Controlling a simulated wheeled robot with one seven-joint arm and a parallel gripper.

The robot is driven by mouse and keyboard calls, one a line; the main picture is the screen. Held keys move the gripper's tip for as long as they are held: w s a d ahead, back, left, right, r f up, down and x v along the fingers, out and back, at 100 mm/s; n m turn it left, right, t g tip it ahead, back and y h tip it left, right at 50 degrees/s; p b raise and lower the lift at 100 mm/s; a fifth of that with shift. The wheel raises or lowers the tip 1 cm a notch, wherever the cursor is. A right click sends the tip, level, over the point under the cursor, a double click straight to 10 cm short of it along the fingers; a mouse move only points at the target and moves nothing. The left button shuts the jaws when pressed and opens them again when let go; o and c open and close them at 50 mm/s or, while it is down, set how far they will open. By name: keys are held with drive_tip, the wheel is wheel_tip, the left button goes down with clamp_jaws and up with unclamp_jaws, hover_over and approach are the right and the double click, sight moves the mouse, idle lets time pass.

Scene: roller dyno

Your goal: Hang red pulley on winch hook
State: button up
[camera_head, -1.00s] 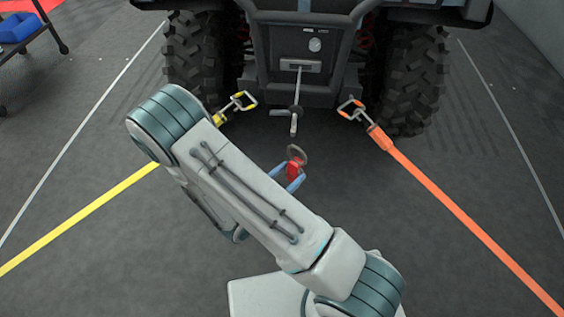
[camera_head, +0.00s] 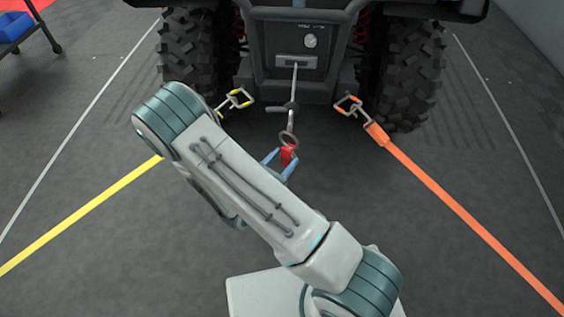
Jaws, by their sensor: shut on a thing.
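The red pulley (camera_head: 288,155) is held between the blue fingers of my gripper (camera_head: 283,161), in the middle of the picture. A dark metal ring (camera_head: 289,140) stands at the pulley's far end. The winch hook (camera_head: 291,110) hangs at the end of a grey line from the vehicle's front panel. The ring is right below the hook in the picture, and their outlines meet or overlap. I cannot tell whether the ring is on the hook. Part of my gripper is hidden behind my arm.
The vehicle (camera_head: 300,60) with large black tyres stands ahead. A yellow strap (camera_head: 85,213) with a hook runs at left, an orange strap (camera_head: 460,217) with a hook at right. A cart with a blue bin (camera_head: 12,27) is at upper left. Grey floor between is clear.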

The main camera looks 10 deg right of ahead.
drive_tip(key=shift+w+d+f+b, duration=0.1)
drive_tip(key=shift+w+d+b, duration=0.15)
drive_tip(key=shift+w, duration=0.6)
drive_tip(key=shift+w+d+f+b, duration=0.1)
drive_tip(key=shift+w+d, duration=0.25)
drive_tip(key=shift+w, duration=0.55)
drive_tip(key=shift+w+d+f+b, duration=0.1)
drive_tip(key=shift+w+d+b, duration=0.15)
drive_tip(key=shift+w, duration=0.6)
drive_tip(key=shift+w+d+f+b, duration=0.1)
drive_tip(key=shift+w+f+b, duration=0.15)
drive_tip(key=shift+f, duration=0.25)
drive_tip(key=shift+w+d+f+b, duration=0.1)
drive_tip(key=shift+w+f+b, duration=0.05)
drive_tip(key=shift+f+b, duration=0.35)
drive_tip(key=shift+w+f+b, duration=0.2)
drive_tip(key=shift+f, duration=0.35)
drive_tip(key=o, duration=1.5)
